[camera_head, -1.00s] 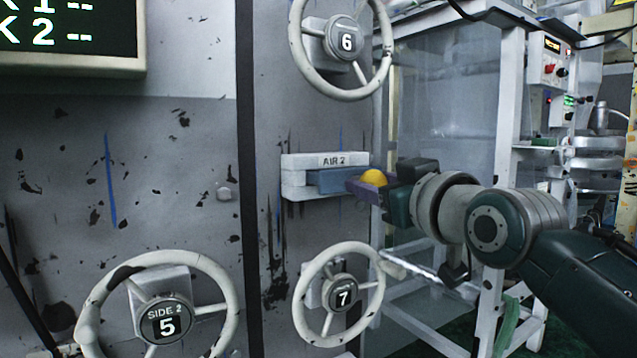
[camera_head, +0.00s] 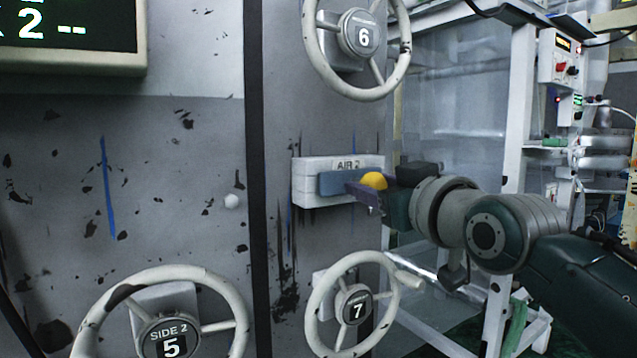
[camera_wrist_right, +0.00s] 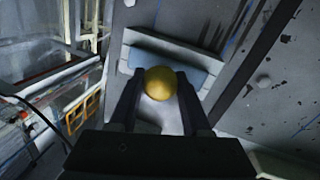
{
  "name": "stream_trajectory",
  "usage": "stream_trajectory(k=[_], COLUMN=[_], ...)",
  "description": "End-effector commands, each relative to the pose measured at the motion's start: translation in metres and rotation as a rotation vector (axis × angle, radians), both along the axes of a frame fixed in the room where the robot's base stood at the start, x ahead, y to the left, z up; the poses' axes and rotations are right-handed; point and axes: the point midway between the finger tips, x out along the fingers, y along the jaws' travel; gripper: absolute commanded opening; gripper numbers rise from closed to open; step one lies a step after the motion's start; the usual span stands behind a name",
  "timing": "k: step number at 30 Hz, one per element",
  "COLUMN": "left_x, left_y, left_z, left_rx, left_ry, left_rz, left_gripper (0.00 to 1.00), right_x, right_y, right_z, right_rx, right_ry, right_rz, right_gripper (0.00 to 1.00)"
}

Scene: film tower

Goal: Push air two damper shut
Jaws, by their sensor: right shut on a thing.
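The air two damper is a white housing (camera_head: 306,194) labelled AIR 2 on the grey wall, with a blue-grey slide plate (camera_head: 334,184) and a yellow knob (camera_head: 374,181) at the plate's right. My right gripper (camera_head: 372,190) comes in from the right and is shut on the knob. In the right wrist view the yellow knob (camera_wrist_right: 159,83) sits between the two dark fingers (camera_wrist_right: 157,97), in front of the pale blue plate (camera_wrist_right: 190,71). The fingers hide part of the plate's right end. My left gripper is not in view.
Handwheel 6 (camera_head: 404,62) is above the damper and handwheel 7 (camera_head: 313,318) below it. Handwheel 5 (camera_head: 236,300) is at the lower left. A white frame (camera_head: 519,110) with clear panels stands behind my right arm.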

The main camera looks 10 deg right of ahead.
Motion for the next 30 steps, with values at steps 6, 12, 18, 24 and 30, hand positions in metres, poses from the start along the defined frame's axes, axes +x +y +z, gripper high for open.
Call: stream_trajectory(k=[6,12,18,24,30], left_x=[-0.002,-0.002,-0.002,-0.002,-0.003], left_y=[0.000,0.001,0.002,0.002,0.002], left_z=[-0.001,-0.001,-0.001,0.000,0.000], left_rx=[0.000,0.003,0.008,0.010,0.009], left_ry=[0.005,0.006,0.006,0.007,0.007], left_rz=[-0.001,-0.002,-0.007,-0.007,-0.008], left_gripper=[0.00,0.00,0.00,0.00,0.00], right_x=[0.000,0.000,0.000,-0.014,-0.048], right_y=[0.000,0.000,0.000,-0.003,-0.007], right_z=[0.000,0.000,0.000,-0.001,-0.001], right_rx=[0.000,0.000,0.000,-0.001,0.000], right_ry=[0.001,0.000,0.000,0.001,0.001], right_rz=[0.001,0.000,0.000,0.000,0.001], right_gripper=[0.60,0.77,0.77,0.77,0.77])
